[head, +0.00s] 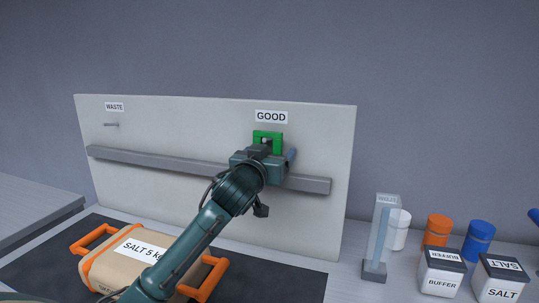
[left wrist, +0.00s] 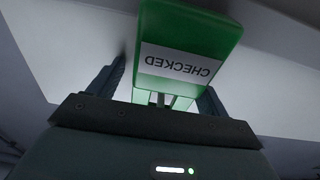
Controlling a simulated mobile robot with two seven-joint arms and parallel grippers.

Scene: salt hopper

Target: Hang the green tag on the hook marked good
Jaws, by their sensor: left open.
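The green tag (head: 268,133) is at the board just below the GOOD label (head: 271,116). Its upper part with an opening shows above my left gripper (head: 272,152). A small light peg end seems to show in the opening, but I cannot tell for sure that the tag hangs on it. In the left wrist view the tag (left wrist: 190,40) stands in front of my open gripper (left wrist: 162,85), its white CHECKED label upside down. The fingers are on either side of the tag's lower part. The gripper hides part of the tag in the head view.
The white board (head: 180,125) carries a grey rail (head: 200,168) and a WASTE label (head: 115,107) above a bare hook (head: 112,125). A salt container (head: 125,256) with orange handles lies in front. A clear column (head: 381,238) and several jars stand at right.

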